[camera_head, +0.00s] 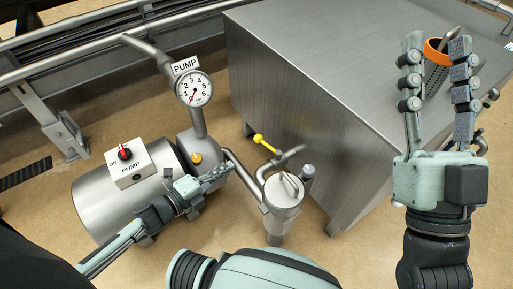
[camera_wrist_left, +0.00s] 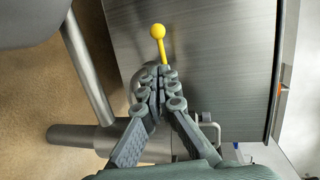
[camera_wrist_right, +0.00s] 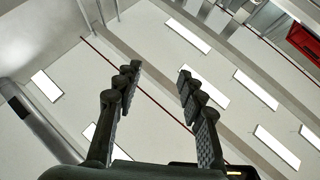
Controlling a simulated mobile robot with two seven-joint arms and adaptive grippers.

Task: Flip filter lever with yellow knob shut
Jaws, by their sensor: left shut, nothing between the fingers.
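The filter lever with the yellow knob (camera_head: 258,139) sticks out beside the steel filter housing (camera_head: 283,196), its yellow stem slanting down to the right in the head view. In the left wrist view the yellow knob (camera_wrist_left: 158,31) stands just beyond my fingertips, its stem running down behind them. My left gripper (camera_head: 222,173) is shut and empty, left of the filter and below the knob in the head view. The left wrist view also shows its fingers (camera_wrist_left: 157,72) together. My right gripper (camera_head: 436,45) is raised at the right, open and empty, fingers pointing up.
A pump motor (camera_head: 93,206) with a red switch (camera_head: 124,153) stands at the left. A large steel cabinet (camera_head: 300,75) stands behind the filter. Steel pipes run close around the filter.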

